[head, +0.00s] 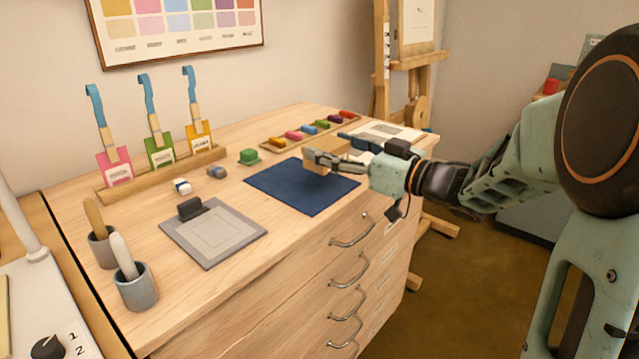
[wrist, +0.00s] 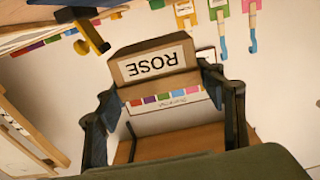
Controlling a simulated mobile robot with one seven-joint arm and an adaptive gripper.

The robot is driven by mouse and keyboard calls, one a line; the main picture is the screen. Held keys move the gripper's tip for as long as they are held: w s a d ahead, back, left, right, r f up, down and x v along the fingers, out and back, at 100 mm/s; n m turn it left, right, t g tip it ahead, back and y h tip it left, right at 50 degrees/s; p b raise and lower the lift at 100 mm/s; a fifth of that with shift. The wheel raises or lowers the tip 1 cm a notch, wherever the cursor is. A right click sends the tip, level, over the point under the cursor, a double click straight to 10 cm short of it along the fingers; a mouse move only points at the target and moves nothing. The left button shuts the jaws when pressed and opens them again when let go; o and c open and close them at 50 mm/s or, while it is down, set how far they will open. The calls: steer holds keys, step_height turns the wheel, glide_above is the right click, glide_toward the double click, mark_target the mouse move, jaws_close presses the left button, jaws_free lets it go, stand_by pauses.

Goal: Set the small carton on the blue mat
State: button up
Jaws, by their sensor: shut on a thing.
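The small carton (head: 316,166) is tan cardboard, held in my gripper (head: 322,158) over the back right part of the blue mat (head: 285,190). In the wrist view the carton (wrist: 155,62) shows a white label reading ROSE upside down, and my gripper (wrist: 165,88) has a dark finger on each side of it. My gripper is shut on the carton. The mat is flat, dark blue and otherwise bare. I cannot tell whether the carton's underside touches the mat; the gripper hides part of the carton.
A grey board with a dark block (head: 213,233) lies left of the mat. Two pots (head: 136,287) stand front left.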

steer(key=shift+w+a+f, duration=0.1)
steer(key=shift+a+f, duration=0.55)
steer(key=shift+f, duration=0.15)
steer(key=f+b, duration=0.1)
steer(key=f, duration=0.1)
steer(key=a+f+b, duration=0.1)
steer(key=f, duration=0.1)
steer(key=shift+w+a, duration=0.1)
steer(key=shift+a, duration=0.1)
steer(key=shift+f, duration=0.25)
steer(key=shift+f, duration=0.1)
steer(key=o, duration=1.2)
steer(key=shift+o, duration=0.2)
steer(key=shift+d, duration=0.1)
steer(key=p+v, duration=0.2)
steer(key=v, duration=1)
